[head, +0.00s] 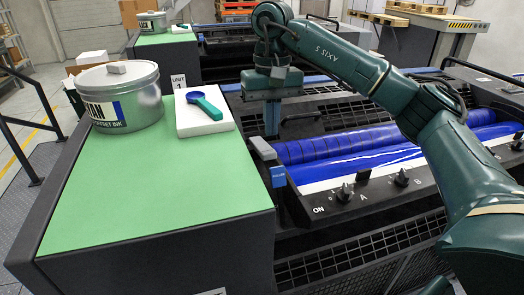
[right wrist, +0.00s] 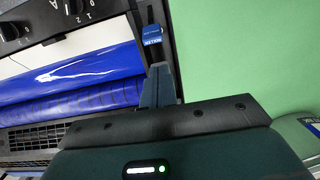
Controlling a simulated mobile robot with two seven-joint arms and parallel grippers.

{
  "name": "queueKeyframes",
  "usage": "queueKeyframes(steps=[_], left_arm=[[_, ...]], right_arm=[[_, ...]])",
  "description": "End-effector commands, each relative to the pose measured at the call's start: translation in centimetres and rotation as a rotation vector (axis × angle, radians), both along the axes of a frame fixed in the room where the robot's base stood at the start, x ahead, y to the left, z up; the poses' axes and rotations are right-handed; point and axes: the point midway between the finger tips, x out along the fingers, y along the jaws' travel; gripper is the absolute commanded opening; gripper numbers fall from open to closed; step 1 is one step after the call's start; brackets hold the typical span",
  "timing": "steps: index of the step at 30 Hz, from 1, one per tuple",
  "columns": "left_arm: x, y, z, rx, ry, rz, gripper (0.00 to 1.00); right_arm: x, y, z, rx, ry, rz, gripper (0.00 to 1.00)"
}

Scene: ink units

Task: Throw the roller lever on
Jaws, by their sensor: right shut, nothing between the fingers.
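The roller lever (head: 263,149) has a grey grip and a blue tag (head: 278,177). It stands tilted at the left end of the blue rollers, beside the green-topped cabinet. In the right wrist view the blue tag (right wrist: 152,34) shows just beyond my fingertips. My right gripper (head: 272,131) points down behind the lever, above the left end of the rollers. Its fingers (right wrist: 158,70) are shut and empty. I cannot tell whether they touch the lever. An "ON" mark (head: 319,210) is on the near panel. My left gripper is not in view.
Blue rollers (head: 350,142) lie right of the lever. Knobs (head: 345,193) sit on the near panel. The cabinet top's front is clear.

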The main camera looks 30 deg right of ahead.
Motion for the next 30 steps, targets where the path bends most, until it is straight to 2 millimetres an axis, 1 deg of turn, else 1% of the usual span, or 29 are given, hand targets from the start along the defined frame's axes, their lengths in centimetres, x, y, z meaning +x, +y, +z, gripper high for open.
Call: queueKeyframes(steps=[2, 5, 11, 14, 17, 19, 27, 30], left_arm=[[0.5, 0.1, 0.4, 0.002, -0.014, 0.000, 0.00], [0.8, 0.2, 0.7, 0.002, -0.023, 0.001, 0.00], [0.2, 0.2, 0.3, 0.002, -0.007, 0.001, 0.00], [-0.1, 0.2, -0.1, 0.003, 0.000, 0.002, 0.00], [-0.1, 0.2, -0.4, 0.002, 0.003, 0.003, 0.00], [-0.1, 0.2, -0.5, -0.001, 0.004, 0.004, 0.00], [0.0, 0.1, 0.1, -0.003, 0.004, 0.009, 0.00], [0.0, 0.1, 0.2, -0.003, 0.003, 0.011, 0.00]], right_arm=[[0.0, -0.5, 0.4, -0.016, -0.003, 0.004, 0.00], [-0.1, -0.6, 0.5, -0.020, -0.002, 0.006, 0.00], [-0.1, -0.5, 0.4, -0.017, -0.002, 0.006, 0.00], [-0.1, -0.5, -0.1, -0.016, -0.001, 0.006, 0.00], [-0.2, -0.5, -1.3, -0.017, 0.001, 0.005, 0.00], [-0.3, -0.5, -2.5, -0.016, 0.002, 0.006, 0.00], [-0.6, -0.5, -7.2, -0.016, 0.001, 0.004, 0.00], [-0.6, -0.4, -8.4, -0.016, 0.000, 0.004, 0.00]])
